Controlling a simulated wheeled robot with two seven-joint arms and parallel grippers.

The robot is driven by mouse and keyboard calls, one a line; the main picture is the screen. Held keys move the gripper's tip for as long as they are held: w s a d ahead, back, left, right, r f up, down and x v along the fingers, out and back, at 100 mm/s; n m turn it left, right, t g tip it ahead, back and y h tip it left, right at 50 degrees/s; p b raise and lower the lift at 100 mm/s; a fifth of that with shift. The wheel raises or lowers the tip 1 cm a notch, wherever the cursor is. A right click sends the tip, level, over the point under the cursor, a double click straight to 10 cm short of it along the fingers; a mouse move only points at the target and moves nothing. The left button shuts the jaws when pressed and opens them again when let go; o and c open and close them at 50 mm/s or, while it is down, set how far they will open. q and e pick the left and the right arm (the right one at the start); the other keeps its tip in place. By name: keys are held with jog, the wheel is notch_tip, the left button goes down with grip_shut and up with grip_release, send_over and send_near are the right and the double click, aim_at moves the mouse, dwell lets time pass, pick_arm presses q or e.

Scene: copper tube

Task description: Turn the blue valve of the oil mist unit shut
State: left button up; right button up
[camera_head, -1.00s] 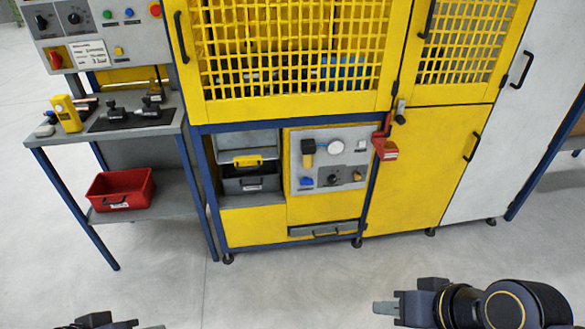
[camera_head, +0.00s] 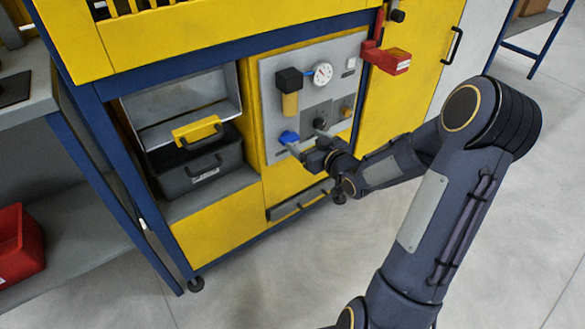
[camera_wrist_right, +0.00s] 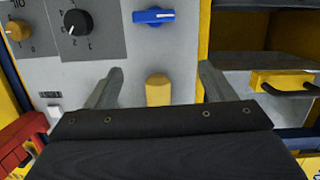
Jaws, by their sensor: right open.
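The blue valve (camera_head: 289,137) sits low on the left of the grey panel (camera_head: 270,95) of the oil mist unit. In the right wrist view the blue valve handle (camera_wrist_right: 153,15) lies about level across the picture, at the top. My right gripper (camera_head: 303,157) is just in front of the panel, close below the valve in the head view. In the wrist view the open fingers (camera_wrist_right: 160,70) are apart with no object held between them. The handle lies beyond the tips. Whether a finger touches the panel cannot be told. My left gripper is out of view.
A filter with a yellow bowl (camera_head: 290,103), a gauge (camera_head: 322,74) and a black knob (camera_head: 320,123) share the panel. A red holder (camera_head: 388,60) juts out at the right. A black box (camera_head: 203,172) stands on a shelf at the left.

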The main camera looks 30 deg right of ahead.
jog(key=t+b, duration=0.2)
jog(key=b, duration=0.1)
send_near(292, 141)
jog(key=w, duration=0.2)
jog(key=shift+y, duration=0.3)
jog(key=w+b, duration=0.1)
jog(key=w, duration=0.6)
jog(key=shift+w, duration=0.2)
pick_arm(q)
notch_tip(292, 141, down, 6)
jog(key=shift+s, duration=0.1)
pick_arm(e)
jog(key=shift+c, duration=0.2)
jog(key=c, duration=0.9)
